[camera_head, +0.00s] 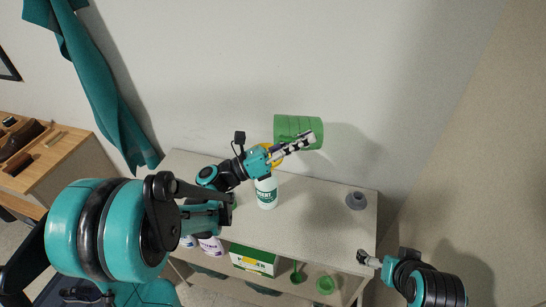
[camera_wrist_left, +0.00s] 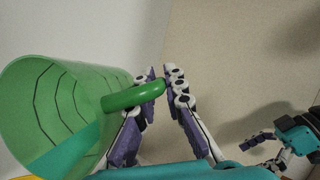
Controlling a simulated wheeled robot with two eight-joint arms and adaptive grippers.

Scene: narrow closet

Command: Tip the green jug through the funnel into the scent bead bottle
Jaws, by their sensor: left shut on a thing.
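The green jug (camera_head: 290,124) is tipped onto its side above the white scent bead bottle (camera_head: 266,196), close to the wall. The jug also fills the left of the left wrist view (camera_wrist_left: 45,95). My left gripper (camera_head: 301,142) is shut on the jug's handle (camera_wrist_left: 132,97). Part of a yellow funnel (camera_head: 277,153) shows below the jug, above the bottle; my left gripper and wrist hide most of it. I cannot tell whether beads are flowing. My right gripper (camera_head: 368,259) is empty beside the table's right end, and its fingers look apart in the left wrist view (camera_wrist_left: 262,152).
The bottle stands on a pale shelf table (camera_head: 310,215). A grey round object (camera_head: 356,200) sits at its right end. The lower shelf holds a green-and-white box (camera_head: 254,260), a green cup (camera_head: 325,285) and a green scoop-like item (camera_head: 298,275). The tabletop's middle right is clear.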

